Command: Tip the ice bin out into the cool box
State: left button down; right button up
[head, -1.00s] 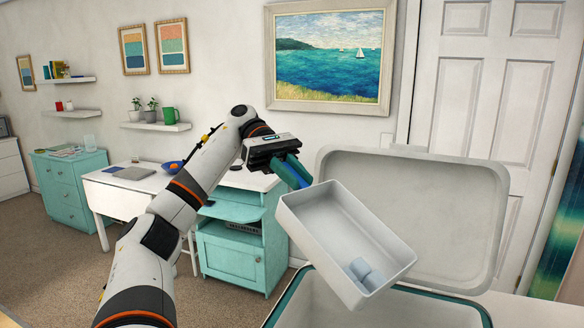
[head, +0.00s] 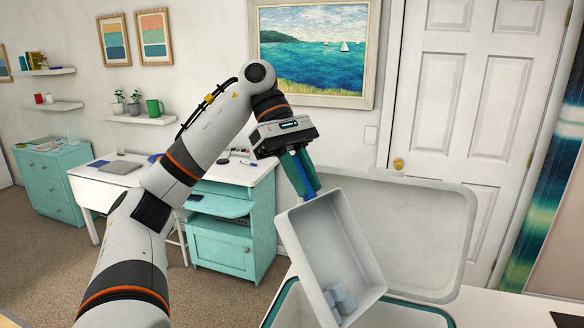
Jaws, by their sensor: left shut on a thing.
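My left gripper (head: 306,178) is shut on the upper end of the white ice bin (head: 318,236). The bin is tilted steeply, its open side facing me and its low end down over the cool box. Several pale blue-grey ice cubes (head: 341,298) lie inside at the low end. The cool box (head: 405,311) stands below with a teal rim and white inside; its open lid (head: 428,232) leans up behind the bin. The part of the cool box that shows has no ice in view. My right gripper does not show.
A white desk (head: 102,185) with a laptop and a teal cabinet (head: 222,250) stand behind my left arm. A white door (head: 455,120) is at the back right. White counter surface (head: 500,308) shows right of the cool box.

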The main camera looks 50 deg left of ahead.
pick_arm(q)
jog(key=d+r+y+p, duration=0.3)
jog(key=d+r+p, duration=0.1)
jog(key=d+p, duration=0.2)
jog(key=d+f+y, duration=0.2)
jog(key=d+y, duration=0.4)
jog(key=d, duration=0.5)
jog(key=d+f+y, duration=0.3)
jog(key=d+y, duration=0.3)
jog(key=d, duration=0.5)
jog(key=shift+w+d, duration=0.25)
jog(key=shift+w, duration=0.1)
jog(key=shift+f, duration=0.1)
dwell(0.5)
jog(key=shift+f, duration=0.15)
